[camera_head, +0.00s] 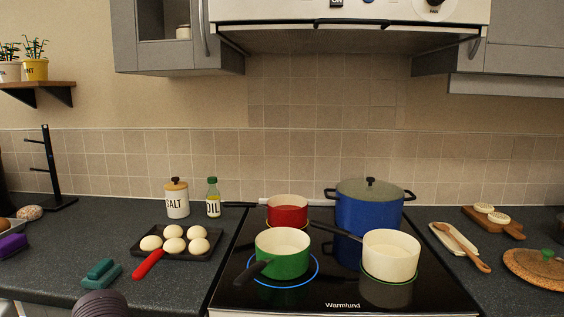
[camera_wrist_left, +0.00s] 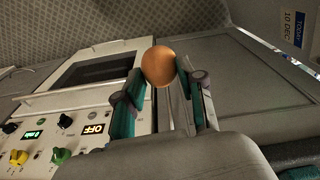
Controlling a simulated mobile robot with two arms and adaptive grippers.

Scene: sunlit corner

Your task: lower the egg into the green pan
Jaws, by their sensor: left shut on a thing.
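A brown-orange egg (camera_wrist_left: 158,65) is held between the teal-padded fingertips of my left gripper (camera_wrist_left: 158,78) in the left wrist view. An oven front with knobs lies behind and left of it there. The egg and the left fingers do not show in the head view. The green pan (camera_head: 283,262) stands on the front left of the hob, inside a lit blue ring, its dark handle pointing to the lower left. Its pale inside looks empty. My right gripper is not in view.
On the black hob (camera_head: 330,292) are a red pan (camera_head: 287,214), a cream pan (camera_head: 391,262) and a blue lidded pot (camera_head: 368,212). A dark tray (camera_head: 205,252) of several pale round items, a red-handled tool (camera_head: 148,264) and a teal item (camera_head: 98,274) lie left.

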